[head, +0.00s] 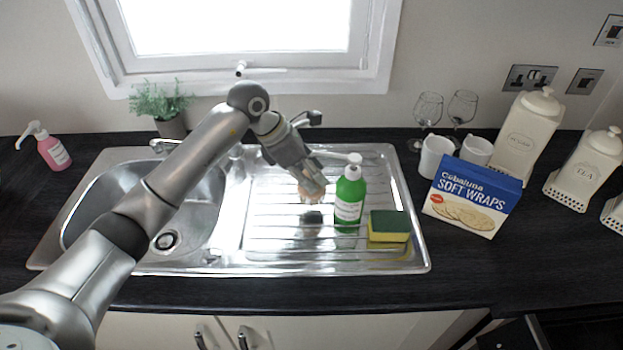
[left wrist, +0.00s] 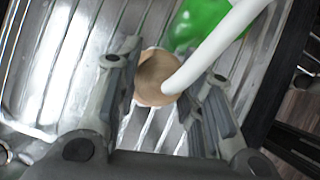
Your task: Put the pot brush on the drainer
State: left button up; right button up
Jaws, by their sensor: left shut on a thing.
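In the left wrist view the brush's round wooden top (left wrist: 153,76) sits between the two fingers (left wrist: 163,98). A dark patch lies on the drainer just below the gripper. I cannot tell whether the brush touches the drainer. My right gripper is not in view.
A green soap bottle (head: 348,205) stands close right of the gripper; its white nozzle (left wrist: 215,45) crosses in front of the brush. A sponge (head: 389,226) lies right of it. The sink bowl (head: 190,215) is left. A wraps box (head: 470,197) stands beyond the drainer.

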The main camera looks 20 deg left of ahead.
pick_arm(q)
notch_tip(320, 180, down, 3)
jog(key=shift+r+p, duration=0.1)
jog(key=shift+p, duration=0.65)
jog(key=shift+f, duration=0.3)
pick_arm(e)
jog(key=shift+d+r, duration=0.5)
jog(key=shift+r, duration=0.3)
pick_arm(q)
jog(key=shift+f, duration=0.1)
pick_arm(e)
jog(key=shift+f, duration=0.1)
pick_arm(q)
jog(key=o, duration=0.6)
jog(key=shift+f, duration=0.1)
jog(key=shift+c, duration=0.2)
jog(key=o, duration=0.5)
jog(key=shift+c, duration=0.2)
